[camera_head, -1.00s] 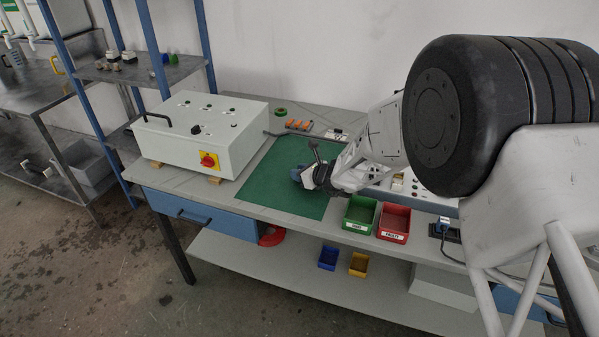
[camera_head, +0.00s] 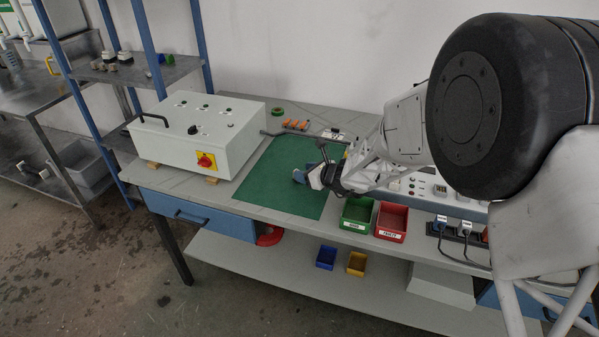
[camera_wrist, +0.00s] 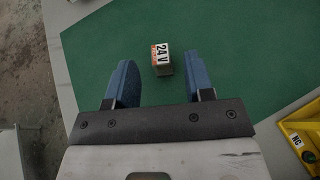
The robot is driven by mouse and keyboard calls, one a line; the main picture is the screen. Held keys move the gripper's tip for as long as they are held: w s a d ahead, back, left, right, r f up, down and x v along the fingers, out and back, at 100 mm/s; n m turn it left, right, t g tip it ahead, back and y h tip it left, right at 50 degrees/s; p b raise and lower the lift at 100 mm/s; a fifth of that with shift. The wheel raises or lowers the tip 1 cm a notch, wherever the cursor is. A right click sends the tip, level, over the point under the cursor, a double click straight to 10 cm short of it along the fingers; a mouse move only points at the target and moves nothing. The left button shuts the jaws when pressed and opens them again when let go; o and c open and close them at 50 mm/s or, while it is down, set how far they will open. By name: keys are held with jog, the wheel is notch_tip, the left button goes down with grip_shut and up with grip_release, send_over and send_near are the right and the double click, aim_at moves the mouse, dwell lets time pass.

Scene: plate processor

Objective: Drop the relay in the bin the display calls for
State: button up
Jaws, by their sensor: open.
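A small relay (camera_wrist: 162,60), a pale block with an orange edge and "24 V" on its face, is on the green mat in the wrist view. My gripper (camera_wrist: 159,76) is open, with one blue finger to each side of the relay's place and gaps showing between. In the head view my gripper (camera_head: 306,176) is low over the mat; the relay cannot be made out there. A green bin (camera_head: 343,224) and a red bin (camera_head: 378,232) stand side by side at the bench front. The red bin's label seems to read "FAULTY"; the green one's is too small. No display reading is legible.
The green mat (camera_head: 277,190) lies right of a grey control box (camera_head: 240,150) with a red-yellow switch. Orange parts (camera_head: 295,125) lie behind the mat. A yellow piece (camera_wrist: 303,135) with a small label shows in the wrist view. Blue and yellow bins (camera_head: 357,263) are on the lower shelf.

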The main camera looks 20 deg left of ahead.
jog(key=v, duration=0.7)
jog(key=shift+s+d+r, duration=0.1)
jog(key=shift+d+r, duration=0.05)
jog(key=shift+d, duration=0.15)
dwell(0.3)
jog(key=shift+s+d+r, duration=0.1)
jog(key=shift+d+r, duration=0.05)
jog(key=shift+r, duration=0.15)
jog(key=s+d+r+n+g+h, duration=0.3)
jog(key=s+d+r+n, duration=0.9)
jog(key=s+d+r, duration=0.3)
jog(key=s+d+r+n+h, duration=0.3)
jog(key=s+d+n+h, duration=0.2)
jog(key=s+d, duration=0.5)
jog(key=s+d+r+n+h, duration=0.4)
jog(key=s+d+n, duration=0.1)
jog(key=s+d, duration=0.6)
jog(key=shift+s+h, duration=0.4)
jog(key=shift+s, duration=0.2)
